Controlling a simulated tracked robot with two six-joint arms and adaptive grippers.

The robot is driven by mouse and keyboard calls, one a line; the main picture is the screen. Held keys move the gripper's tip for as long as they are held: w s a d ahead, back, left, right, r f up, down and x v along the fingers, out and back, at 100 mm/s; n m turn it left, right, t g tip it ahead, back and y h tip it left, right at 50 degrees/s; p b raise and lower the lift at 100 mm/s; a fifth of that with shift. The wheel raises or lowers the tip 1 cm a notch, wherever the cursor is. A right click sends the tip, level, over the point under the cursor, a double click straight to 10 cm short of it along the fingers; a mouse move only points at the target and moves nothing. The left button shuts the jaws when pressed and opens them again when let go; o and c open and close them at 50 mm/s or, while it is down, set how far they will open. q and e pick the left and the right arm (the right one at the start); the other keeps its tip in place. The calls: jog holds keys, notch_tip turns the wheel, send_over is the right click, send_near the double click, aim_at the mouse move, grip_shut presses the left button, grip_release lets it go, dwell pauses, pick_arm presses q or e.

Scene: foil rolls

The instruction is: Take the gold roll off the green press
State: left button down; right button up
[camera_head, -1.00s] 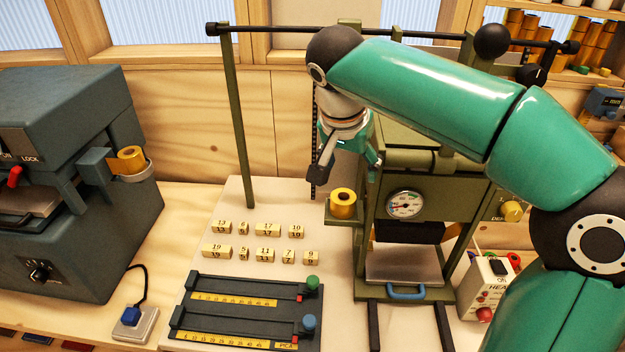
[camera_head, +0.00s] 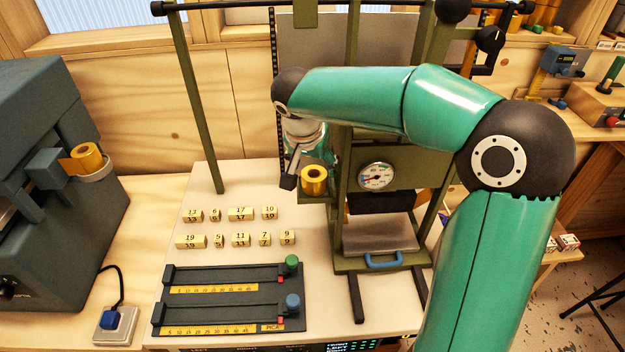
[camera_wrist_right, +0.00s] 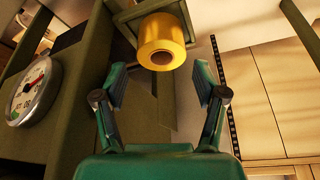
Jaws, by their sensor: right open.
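The gold roll (camera_head: 313,179) sits on a small bracket at the left side of the green press (camera_head: 378,182), left of its round gauge. My right gripper (camera_head: 306,172) hangs from above beside the roll, its fingers pointing down. In the right wrist view the gold roll (camera_wrist_right: 163,42) lies just beyond the two fingertips of my right gripper (camera_wrist_right: 158,80). The fingers are spread wide and nothing is between them. Part of the roll's bracket is hidden by the gripper in the head view. My left gripper is not in view.
A dark grey machine (camera_head: 50,190) at the left carries another gold roll (camera_head: 87,157). Several numbered blocks (camera_head: 240,214) lie on the pale board, with two sliding gauges (camera_head: 225,298) in front. An upright green post (camera_head: 195,100) stands left of my gripper.

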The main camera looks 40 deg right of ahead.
aim_at(314, 172)
jog(key=p+x, duration=0.1)
jog(key=x, duration=0.4)
jog(key=shift+w+f+p, duration=0.1)
jog(key=shift+w+p, duration=0.05)
jog(key=shift+p, duration=0.2)
jog(key=c, duration=1)
